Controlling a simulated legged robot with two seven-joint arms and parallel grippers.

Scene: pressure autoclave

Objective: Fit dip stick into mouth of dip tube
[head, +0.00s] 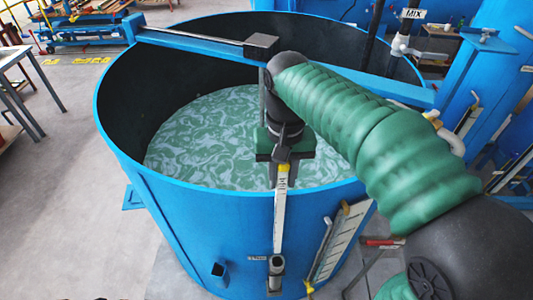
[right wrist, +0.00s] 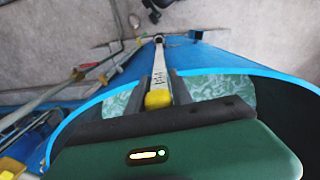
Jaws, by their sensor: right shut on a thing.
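The dip stick (head: 280,215) is a flat white strip with dark markings and a yellow top. It hangs nearly upright along the outside of the blue tank. My right gripper (head: 284,158) is shut on its yellow top, above the tank's front rim. The right wrist view shows the yellow end (right wrist: 158,98) between the fingers and the strip running away from them. The dip tube (head: 275,276) is a short grey tube on the tank's front wall. The stick's lower end overlaps its mouth; I cannot tell whether it is inside. My left gripper is not in view.
The open blue tank (head: 170,215) holds swirling green liquid (head: 205,130). A beam (head: 200,45) crosses its top. Grey floor (head: 60,170) is clear at left.

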